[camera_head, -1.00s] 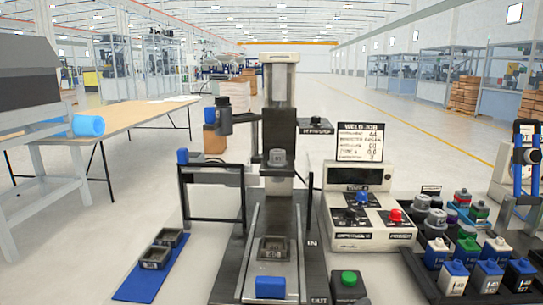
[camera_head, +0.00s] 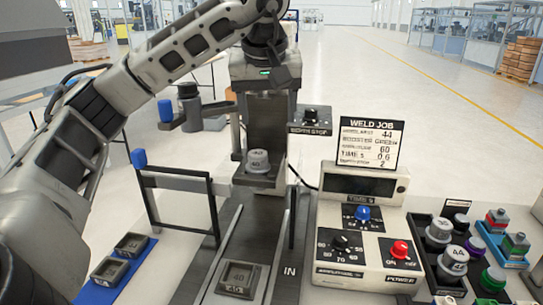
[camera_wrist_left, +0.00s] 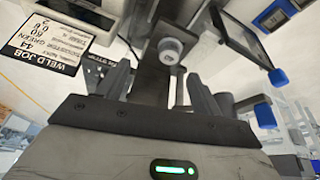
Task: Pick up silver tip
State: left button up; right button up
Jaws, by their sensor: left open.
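A silver tip (camera_head: 258,161), a grey cylinder with a marking, stands upright on the small ledge of the weld machine. It also shows in the left wrist view (camera_wrist_left: 171,51), ahead of and between the fingers. More silver tips, one (camera_head: 453,261) marked 44 and another (camera_head: 438,231), stand in the black rack (camera_head: 424,262) at the right. My left gripper (camera_head: 285,76) is high at the machine's column, above and behind the ledge tip in the picture. Its fingers (camera_wrist_left: 158,72) are apart, with nothing held. My right gripper is not in view.
A control box (camera_head: 361,235) with knobs and a WELD JOB sign (camera_head: 371,143) stands right of the machine. A black frame (camera_head: 180,186) with a blue end stands left. A grey part marked 40 (camera_head: 239,279) lies on the front track. A blue mat (camera_head: 100,290) holds two small trays.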

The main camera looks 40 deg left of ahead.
pick_arm(q)
jog(key=a, duration=0.2)
jog(key=b, duration=0.4)
send_over(258, 154)
jog(key=s+d, duration=0.2)
jog(key=shift+y, duration=0.3)
jog(key=f, duration=0.7)
jog(key=shift+d+f, duration=0.15)
jog(key=shift+d, duration=0.05)
jog(key=shift+x, duration=0.8)
jog(key=x, duration=0.2)
jog(key=p+x, duration=0.1)
jog(key=shift+a+f, duration=0.3)
jog(key=shift+a, duration=0.15)
jog(key=shift+w+a+f, duration=0.1)
jog(key=shift+w+f, duration=0.1)
jog(key=shift+f, duration=0.25)
jog(key=c, duration=1.3)
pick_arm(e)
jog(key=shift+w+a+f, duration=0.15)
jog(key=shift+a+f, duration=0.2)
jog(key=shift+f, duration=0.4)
